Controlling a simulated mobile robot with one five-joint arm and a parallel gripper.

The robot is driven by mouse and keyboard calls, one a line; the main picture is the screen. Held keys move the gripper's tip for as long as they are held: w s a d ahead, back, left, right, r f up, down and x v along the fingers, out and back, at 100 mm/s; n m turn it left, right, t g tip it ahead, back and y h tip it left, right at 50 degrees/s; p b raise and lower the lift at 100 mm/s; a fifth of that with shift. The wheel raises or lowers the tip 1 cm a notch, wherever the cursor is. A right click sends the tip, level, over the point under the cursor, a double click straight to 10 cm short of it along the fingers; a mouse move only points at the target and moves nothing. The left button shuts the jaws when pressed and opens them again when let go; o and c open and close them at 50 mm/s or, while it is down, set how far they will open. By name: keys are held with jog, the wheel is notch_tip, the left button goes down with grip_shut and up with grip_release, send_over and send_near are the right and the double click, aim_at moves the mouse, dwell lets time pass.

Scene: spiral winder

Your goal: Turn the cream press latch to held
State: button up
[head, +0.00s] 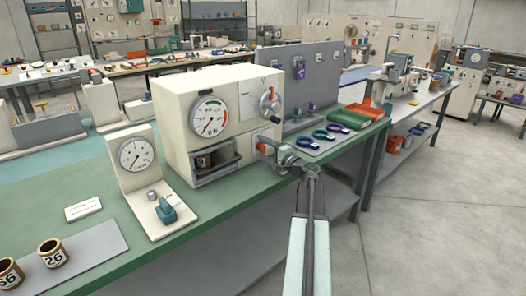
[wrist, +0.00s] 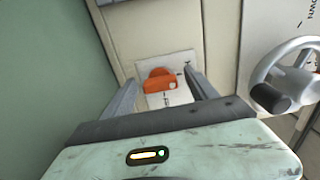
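The cream press (head: 180,90) is a boxy machine on the green bench, with a dial and a handwheel on its front. Its orange latch (head: 262,148) is at the lower right of the front, partly hidden by my gripper (head: 275,152). In the wrist view the latch (wrist: 160,82) sits on a pale plate (wrist: 176,62) with small dark marks, too small to read. My gripper (wrist: 163,84) is open, its fingers wide apart to the left and right of the latch. I see gaps on both sides and cannot tell how near the tips are in depth.
The handwheel (wrist: 290,75) with its dark knob stands close on the right in the wrist view. In the head view, blue and purple ring-handled tools (head: 325,135) lie right of the press. A dial stand (head: 135,160) and labelled cups (head: 52,252) are to the left.

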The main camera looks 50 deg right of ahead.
jog(key=s, duration=0.8)
jog(key=shift+a, duration=0.3)
jog(key=shift+w, duration=0.1)
jog(key=shift+f, duration=0.1)
